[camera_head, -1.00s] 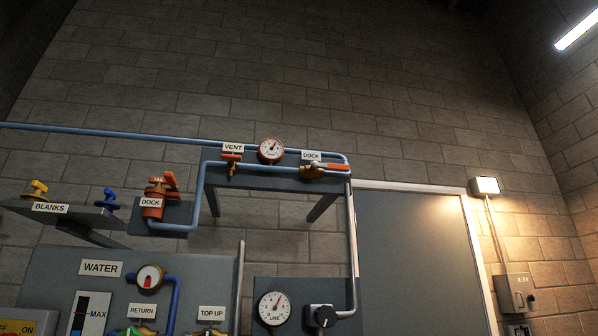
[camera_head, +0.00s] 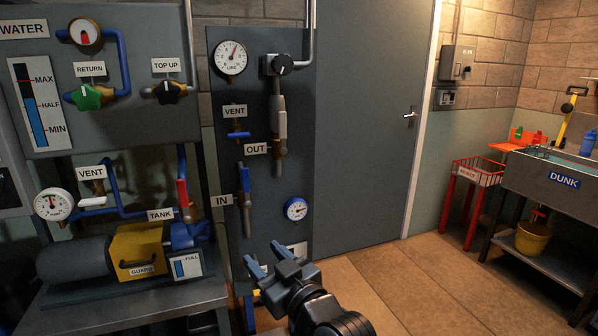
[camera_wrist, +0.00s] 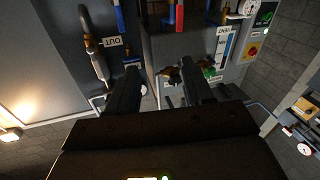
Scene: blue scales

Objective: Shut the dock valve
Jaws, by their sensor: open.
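Neither of the two fittings labelled DOCK shows in the head view now, and I cannot make one out in the wrist view. My gripper (camera_head: 268,260) is open and empty at the lower middle of the head view, in front of the foot of the grey line panel (camera_head: 297,185). Its two fingers stand apart with nothing between them. In the wrist view both dark fingers of the gripper (camera_wrist: 156,78) point up the picture towards the pipework, with the OUT sign (camera_wrist: 113,42) left of them.
The line panel carries a gauge (camera_head: 230,57), a black knob (camera_head: 283,64) and a blue VENT handle (camera_head: 239,135). The water board and grey pump (camera_head: 75,258) stand left. A door (camera_head: 370,130), red basket stand (camera_head: 472,190) and DUNK sink (camera_head: 560,180) are right. The floor before the door is clear.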

